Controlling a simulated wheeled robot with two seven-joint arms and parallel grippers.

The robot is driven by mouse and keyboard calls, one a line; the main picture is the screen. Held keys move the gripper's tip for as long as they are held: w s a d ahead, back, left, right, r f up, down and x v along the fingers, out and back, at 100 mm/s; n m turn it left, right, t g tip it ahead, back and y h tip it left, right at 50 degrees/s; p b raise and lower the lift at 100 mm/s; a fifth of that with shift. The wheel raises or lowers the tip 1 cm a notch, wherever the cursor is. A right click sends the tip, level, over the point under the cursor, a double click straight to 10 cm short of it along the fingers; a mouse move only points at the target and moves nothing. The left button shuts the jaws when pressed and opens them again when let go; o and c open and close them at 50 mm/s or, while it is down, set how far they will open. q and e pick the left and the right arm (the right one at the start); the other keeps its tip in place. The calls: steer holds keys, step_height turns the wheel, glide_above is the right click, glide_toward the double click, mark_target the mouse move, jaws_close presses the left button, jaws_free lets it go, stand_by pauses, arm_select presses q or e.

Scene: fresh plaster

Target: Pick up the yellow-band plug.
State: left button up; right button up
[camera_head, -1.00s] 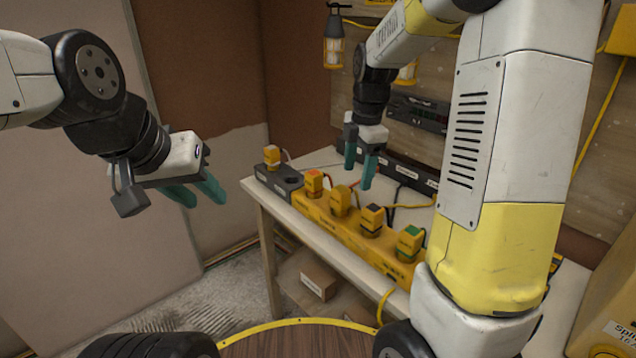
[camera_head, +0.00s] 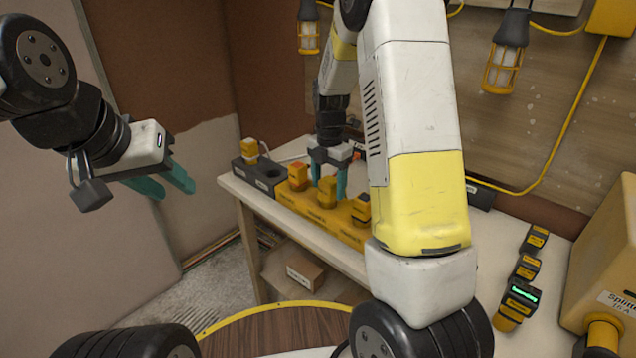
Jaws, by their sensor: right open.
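The yellow-band plug (camera_head: 328,193) stands upright in the yellow strip (camera_head: 284,195) on the workbench, between a plug with an orange-red band (camera_head: 298,178) and a dark-banded plug (camera_head: 361,209). My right gripper (camera_head: 329,188) points down at the yellow-band plug. Its teal fingers are apart, one showing on each side of the plug's upper part; I cannot tell whether they touch it. My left gripper (camera_head: 173,192) is open and empty in the air, left of the bench. My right arm hides the right end of the strip.
A dark block (camera_head: 266,178) with another yellow plug (camera_head: 249,151) sits at the bench's left end. Several yellow-black devices (camera_head: 527,268) and a yellow splitter box (camera_head: 612,262) lie on the right. Caged lamps (camera_head: 507,55) hang above. A cardboard box (camera_head: 305,271) is under the bench.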

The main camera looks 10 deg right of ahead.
steer(key=shift+f, duration=0.15)
jaws_close()
